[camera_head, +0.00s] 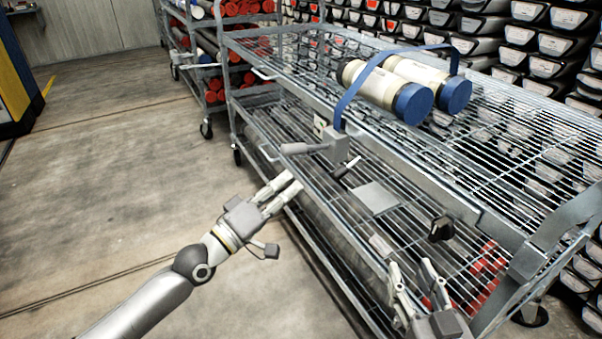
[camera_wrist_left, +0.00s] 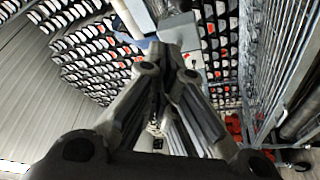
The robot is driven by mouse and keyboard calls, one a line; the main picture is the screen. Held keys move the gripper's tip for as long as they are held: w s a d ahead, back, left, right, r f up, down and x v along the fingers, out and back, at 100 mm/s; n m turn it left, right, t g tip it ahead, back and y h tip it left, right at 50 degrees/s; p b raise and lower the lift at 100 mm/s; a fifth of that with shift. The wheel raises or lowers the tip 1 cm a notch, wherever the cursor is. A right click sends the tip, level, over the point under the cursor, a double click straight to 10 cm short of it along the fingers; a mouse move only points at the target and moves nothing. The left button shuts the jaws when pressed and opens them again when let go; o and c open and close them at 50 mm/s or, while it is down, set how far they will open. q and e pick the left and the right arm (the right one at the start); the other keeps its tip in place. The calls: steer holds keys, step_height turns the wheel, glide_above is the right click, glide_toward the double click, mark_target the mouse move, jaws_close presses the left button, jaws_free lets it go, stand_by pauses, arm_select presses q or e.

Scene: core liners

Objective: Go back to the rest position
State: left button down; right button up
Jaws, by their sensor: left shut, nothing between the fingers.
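My left gripper (camera_head: 293,183) is shut and empty, at the near left edge of the wire-shelf cart (camera_head: 510,145). In the left wrist view its fingers (camera_wrist_left: 172,50) come together at their tips. My right gripper (camera_head: 411,264) is at the lower right, in front of the cart, with its two fingers apart and nothing seen between them. Two cream core liners with blue caps (camera_head: 388,88) lie side by side on the top shelf, apart from both grippers. A blue strap (camera_head: 352,92) passes over them and hangs down to a grey ratchet (camera_head: 338,146) at the shelf's edge.
Another cart (camera_head: 222,52) with red-capped tubes stands at the back. Racks of core trays (camera_head: 545,42) fill the wall behind. A blue and yellow cabinet (camera_head: 14,85) is at the far left. The concrete floor (camera_head: 110,150) left of the cart is clear.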

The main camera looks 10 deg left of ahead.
arm_select(q)
steer(key=shift+s+a+f, duration=0.1)
steer(key=shift+s+a, duration=0.2)
steer(key=shift+s, duration=0.1)
